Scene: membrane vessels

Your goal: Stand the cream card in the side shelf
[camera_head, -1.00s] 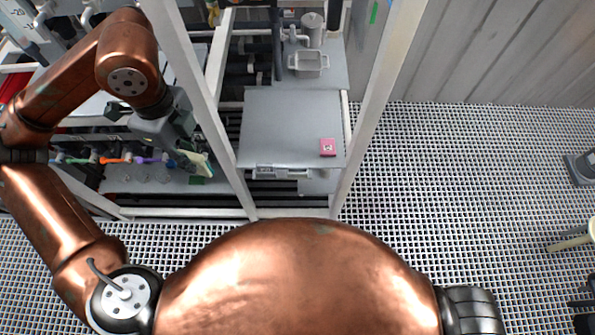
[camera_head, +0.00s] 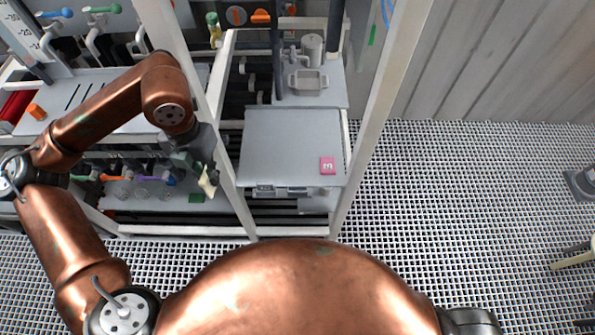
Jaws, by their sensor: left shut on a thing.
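My left gripper (camera_head: 203,170) is shut on the cream card (camera_head: 208,184), which hangs tilted below the fingertips. It is beside the white frame post, left of the grey shelf top. Its fingers hide part of the card. The grey shelf (camera_head: 285,135) stands inside the white frame, with a pink card (camera_head: 327,166) lying near its right front corner. I cannot tell for sure which surface is the side shelf. My right gripper is not in view.
A white frame post (camera_head: 190,70) rises close to my left gripper. Left of it is a white slotted panel (camera_head: 112,84) with coloured valves below. A grey tray (camera_head: 308,82) stands behind the shelf. The grating floor (camera_head: 450,200) at right is mostly clear.

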